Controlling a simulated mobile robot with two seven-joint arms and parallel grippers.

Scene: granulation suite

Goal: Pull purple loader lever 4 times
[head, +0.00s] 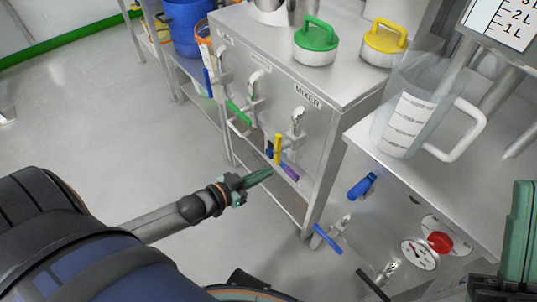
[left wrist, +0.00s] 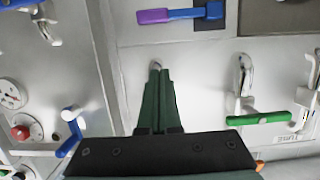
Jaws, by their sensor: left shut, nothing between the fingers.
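The purple loader lever (head: 289,172) sits low on the front of the steel cabinet, below the MIXER label, with a blue part at its left end. In the left wrist view the purple lever (left wrist: 153,16) lies at the top, joined to a blue part (left wrist: 195,13). My left gripper (head: 268,172) is shut and empty, its tips a little left of the lever in the head view. In the left wrist view its closed fingers (left wrist: 157,72) point towards the panel, apart from the lever. A green piece (head: 519,235) at the right edge seems to be my right gripper; its fingertips cannot be made out.
A yellow handle (head: 277,148) stands close above the purple lever. A green handle (head: 238,112) and a blue one (head: 207,83) are further left on the cabinet (head: 335,95). A clear jug (head: 405,125) stands on the right bench. The floor at left is free.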

